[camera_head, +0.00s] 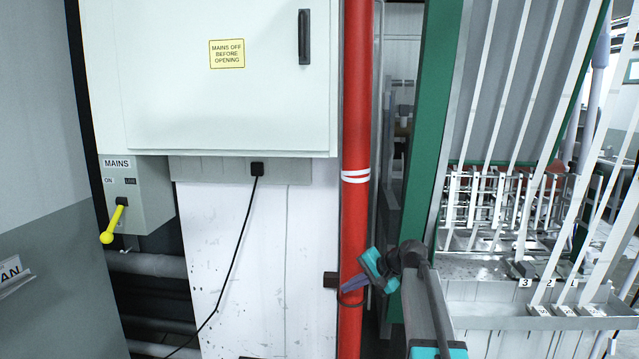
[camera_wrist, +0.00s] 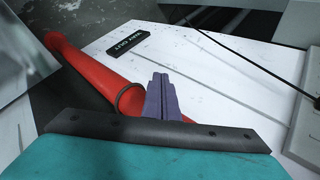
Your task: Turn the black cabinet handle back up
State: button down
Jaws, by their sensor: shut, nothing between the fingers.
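The black cabinet handle (camera_head: 304,37) is on the upper right of the white cabinet door (camera_head: 180,100) in the head view. It stands vertical, with its long side up and down, and the door looks closed. The handle does not show in the wrist view. My gripper (camera_head: 349,286) is far below the handle, in front of the red pipe, and touches nothing that I can make out. In the wrist view its purple fingers (camera_wrist: 160,97) are together with nothing between them.
The red pipe (camera_head: 356,120) runs vertically right of the cabinet. A yellow lever (camera_head: 113,222) points down on the mains box (camera_head: 135,195). A black cable (camera_head: 236,245) hangs below the cabinet. A green post (camera_head: 430,130) and machine with white webbing strips (camera_head: 485,80) stand right.

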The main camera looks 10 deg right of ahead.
jog(key=d+r+m+t+y+p, duration=0.1)
jog(key=d+r+t, duration=0.15)
jog(key=r, duration=1.65)
jog(key=d+r+t+y, duration=0.15)
jog(key=d+r, duration=0.25)
jog(key=r, duration=1.4)
jog(key=s+r+t, duration=0.1)
jog(key=s+r, duration=0.3)
jog(key=r, duration=0.7)
jog(key=s+r+t+y, duration=0.1)
jog(key=s+r, duration=0.4)
jog(key=r, duration=0.5)
jog(key=s+d+r+y, duration=0.1)
jog(key=s+r, duration=0.3)
jog(key=r, duration=0.7)
jog(key=shift+s+r+t, duration=0.3)
jog(key=shift+s+t, duration=0.05)
jog(key=shift+t, duration=0.05)
jog(key=shift+w+y, duration=0.15)
jog(key=shift+y, duration=0.1)
